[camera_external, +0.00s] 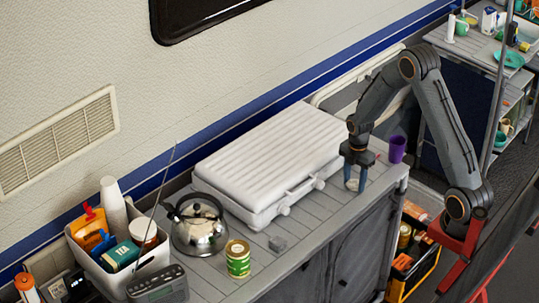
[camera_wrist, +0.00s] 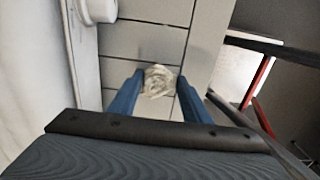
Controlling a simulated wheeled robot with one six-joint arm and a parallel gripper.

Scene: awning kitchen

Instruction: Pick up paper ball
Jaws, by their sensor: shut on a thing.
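The paper ball (camera_wrist: 158,81) is a crumpled, cream-white lump between the two blue fingers of my gripper (camera_wrist: 158,88) in the wrist view. The fingers are shut on it from both sides. In the external view my gripper (camera_external: 354,183) points down over the right part of the grey slatted counter, to the right of the white case. A small pale bit of the ball shows between the fingertips there. It is at or just above the counter; I cannot tell whether it touches.
The white ridged case (camera_external: 268,155) stands left of my gripper, and a purple cup (camera_external: 397,149) close on the right. The counter's front edge (camera_external: 330,240) is near.

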